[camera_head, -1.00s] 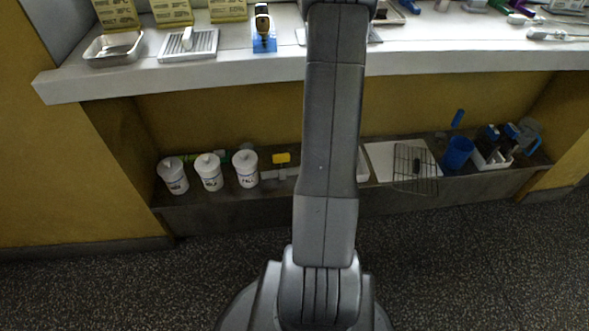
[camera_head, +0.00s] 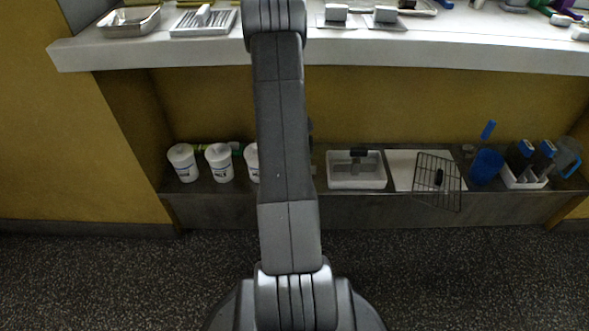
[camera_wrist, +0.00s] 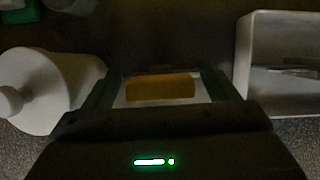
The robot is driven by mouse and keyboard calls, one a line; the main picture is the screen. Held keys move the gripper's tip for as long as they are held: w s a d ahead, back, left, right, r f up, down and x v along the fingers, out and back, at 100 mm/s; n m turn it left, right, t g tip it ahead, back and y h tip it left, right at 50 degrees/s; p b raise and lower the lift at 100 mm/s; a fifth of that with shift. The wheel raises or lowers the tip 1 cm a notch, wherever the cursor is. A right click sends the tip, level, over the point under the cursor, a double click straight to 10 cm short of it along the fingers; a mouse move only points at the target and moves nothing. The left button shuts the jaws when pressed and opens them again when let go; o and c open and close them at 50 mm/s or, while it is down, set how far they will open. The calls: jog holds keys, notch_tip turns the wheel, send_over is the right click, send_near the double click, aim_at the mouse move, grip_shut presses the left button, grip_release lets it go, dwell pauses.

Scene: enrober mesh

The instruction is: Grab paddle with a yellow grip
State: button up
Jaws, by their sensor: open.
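The paddle's grip (camera_wrist: 160,88) shows as a dull yellow-orange block in the wrist view, lying between my gripper's two fingers. A pale surface shows around it; the rest of the paddle cannot be made out. My gripper (camera_wrist: 160,78) is open, with one dark finger on each side of the grip. I cannot tell whether either finger touches it. In the head view the grip is hidden behind my arm, and my gripper does not show there.
White lidded tubs (camera_head: 220,162) stand left on the low shelf; one is close left of my gripper (camera_wrist: 45,90). A white tray (camera_head: 340,184) is close on its right (camera_wrist: 290,105). A wire rack (camera_head: 450,190) and blue cup (camera_head: 486,168) stand farther right. The counter (camera_head: 420,48) overhangs the shelf.

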jog(key=shift+w+f, duration=0.3)
jog(key=shift+f, duration=0.3)
jog(key=c, duration=1.2)
jog(key=shift+c, duration=0.3)
jog(key=shift+r, duration=0.15)
